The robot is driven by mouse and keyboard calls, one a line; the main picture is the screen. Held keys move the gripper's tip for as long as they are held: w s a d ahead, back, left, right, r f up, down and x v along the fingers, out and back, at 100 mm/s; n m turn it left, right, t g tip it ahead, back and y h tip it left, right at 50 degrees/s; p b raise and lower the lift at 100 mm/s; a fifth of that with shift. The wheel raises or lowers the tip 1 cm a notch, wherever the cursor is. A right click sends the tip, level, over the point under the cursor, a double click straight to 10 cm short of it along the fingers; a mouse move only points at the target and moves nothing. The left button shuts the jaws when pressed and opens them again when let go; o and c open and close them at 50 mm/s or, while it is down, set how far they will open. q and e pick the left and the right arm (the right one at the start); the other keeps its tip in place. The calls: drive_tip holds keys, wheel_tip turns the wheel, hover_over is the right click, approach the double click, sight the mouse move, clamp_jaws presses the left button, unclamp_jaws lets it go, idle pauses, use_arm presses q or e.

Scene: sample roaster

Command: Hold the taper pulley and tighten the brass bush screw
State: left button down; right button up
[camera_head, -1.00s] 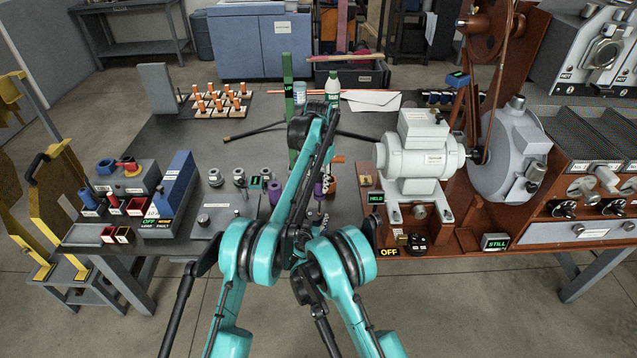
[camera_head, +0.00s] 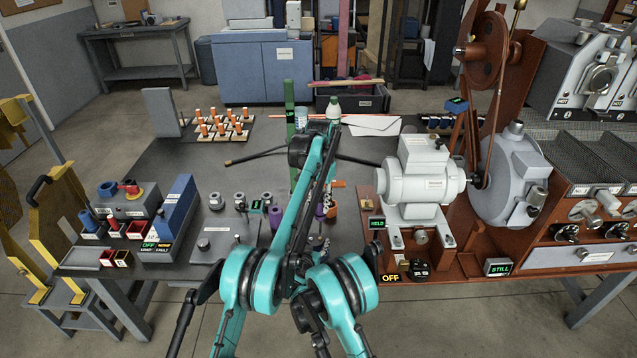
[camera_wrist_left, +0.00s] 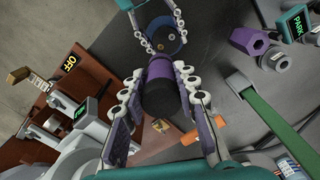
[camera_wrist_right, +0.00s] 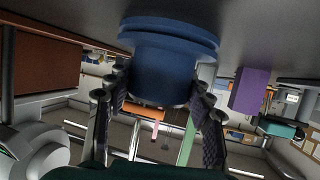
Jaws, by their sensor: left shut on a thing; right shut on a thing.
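My left gripper (camera_wrist_left: 158,82) is shut on a purple and black cylindrical tool (camera_wrist_left: 158,70), its black end towards the left wrist camera. Beyond it, my right gripper (camera_wrist_right: 157,85) is shut on the blue stepped pulley (camera_wrist_right: 168,58). The pulley face (camera_wrist_left: 160,36) shows dark blue in the left wrist view, between the right fingers, with a small brass-coloured spot on it. The tool's far end overlaps the pulley's lower edge in that view; I cannot tell if they touch. In the head view my arms hide both fingertips and the pulley.
A grey motor (camera_head: 420,180) on a red-brown base stands right of my arms, with signs HELD (camera_head: 377,222), OFF (camera_head: 391,278) and STILL (camera_head: 498,267). A green post (camera_head: 290,110) rises behind my arms. A purple hexagonal piece (camera_wrist_left: 247,40) stands nearby. The table's left middle (camera_head: 190,165) is fairly clear.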

drive_tip(key=o, duration=1.5)
drive_tip(key=shift+c, duration=0.2)
drive_tip(key=v, duration=1.1)
drive_tip(key=shift+s+a, duration=0.1)
drive_tip(key=shift+s, duration=0.15)
drive_tip(key=shift+s+r, duration=0.15)
drive_tip(key=shift+r, duration=0.05)
